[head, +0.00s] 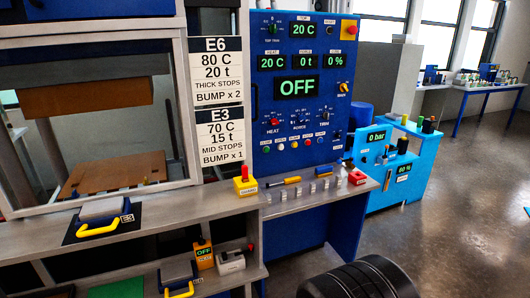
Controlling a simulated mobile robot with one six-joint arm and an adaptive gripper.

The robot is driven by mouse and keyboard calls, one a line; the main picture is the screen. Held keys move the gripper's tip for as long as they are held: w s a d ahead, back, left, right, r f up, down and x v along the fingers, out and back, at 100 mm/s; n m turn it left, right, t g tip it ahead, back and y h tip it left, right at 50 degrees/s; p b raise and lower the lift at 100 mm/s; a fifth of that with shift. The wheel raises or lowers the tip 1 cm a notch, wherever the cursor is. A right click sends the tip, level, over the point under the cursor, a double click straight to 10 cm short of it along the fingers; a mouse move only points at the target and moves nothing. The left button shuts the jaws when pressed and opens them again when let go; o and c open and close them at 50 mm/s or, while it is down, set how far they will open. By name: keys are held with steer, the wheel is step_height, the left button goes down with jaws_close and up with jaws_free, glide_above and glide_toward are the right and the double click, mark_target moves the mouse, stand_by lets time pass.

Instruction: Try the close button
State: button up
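A blue control panel (300,95) stands right of the press window. A row of small round buttons runs along its lower part, among them a green button (266,149) at the left end. The labels under the buttons are too small to read, so I cannot tell which one is the close button. The panel's large display reads OFF (298,86).
The grey ledge (205,208) holds a yellow-handled plate (100,217) and a yellow-handled tool (284,182). White cards E6 (217,72) and E3 (220,136) hang left of the panel. A light-blue cabinet (400,165) stands right. Floor (455,220) is clear at right.

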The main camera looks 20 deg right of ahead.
jaws_close()
stand_by(1.4)
